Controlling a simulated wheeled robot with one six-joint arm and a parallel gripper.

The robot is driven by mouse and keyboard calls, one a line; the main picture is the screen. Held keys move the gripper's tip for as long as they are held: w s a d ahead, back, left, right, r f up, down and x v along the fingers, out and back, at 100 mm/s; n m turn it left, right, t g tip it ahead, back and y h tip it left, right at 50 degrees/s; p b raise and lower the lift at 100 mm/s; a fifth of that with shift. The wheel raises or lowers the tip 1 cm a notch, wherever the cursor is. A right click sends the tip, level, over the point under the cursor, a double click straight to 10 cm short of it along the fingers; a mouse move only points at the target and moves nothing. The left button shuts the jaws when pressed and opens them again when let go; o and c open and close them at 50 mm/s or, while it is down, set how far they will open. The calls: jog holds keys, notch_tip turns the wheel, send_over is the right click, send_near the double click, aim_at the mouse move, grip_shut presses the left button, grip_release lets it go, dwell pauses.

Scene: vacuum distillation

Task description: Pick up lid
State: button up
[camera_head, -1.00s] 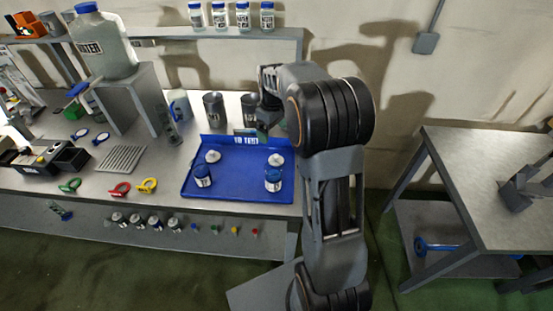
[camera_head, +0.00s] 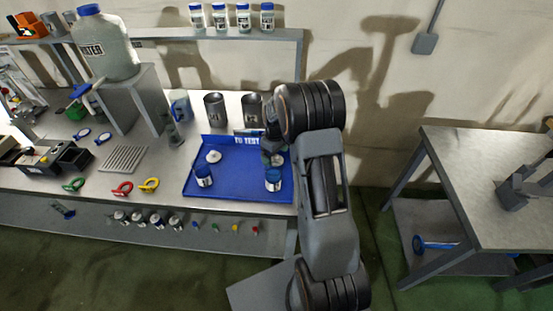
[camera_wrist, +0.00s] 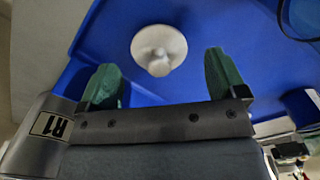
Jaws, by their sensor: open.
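Two small white knobbed lids lie in the blue tray. The left lid (camera_head: 213,156) is clear in the head view. The right one is mostly hidden behind my gripper (camera_head: 272,150). The wrist view shows a round white lid (camera_wrist: 158,48) with a central knob on the blue tray (camera_wrist: 110,35). My gripper (camera_wrist: 163,75) is open there, its green fingers spread on either side of the knob's line. The lid sits at the gap between the fingertips, and nothing is gripped. How high the fingers are above it is hard to tell.
Blue-labelled jars (camera_head: 204,176) and (camera_head: 273,180) stand near the tray's front corners. Two dark cylinders (camera_head: 214,108) and (camera_head: 251,106) stand behind the tray. Coloured clamps (camera_head: 149,185) lie left of the tray.

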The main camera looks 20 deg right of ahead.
jog(key=shift+f, duration=1.05)
jog(key=shift+c, duration=0.3)
jog(key=c, duration=0.9)
jog(key=shift+r, duration=0.15)
jog(key=shift+c, duration=0.2)
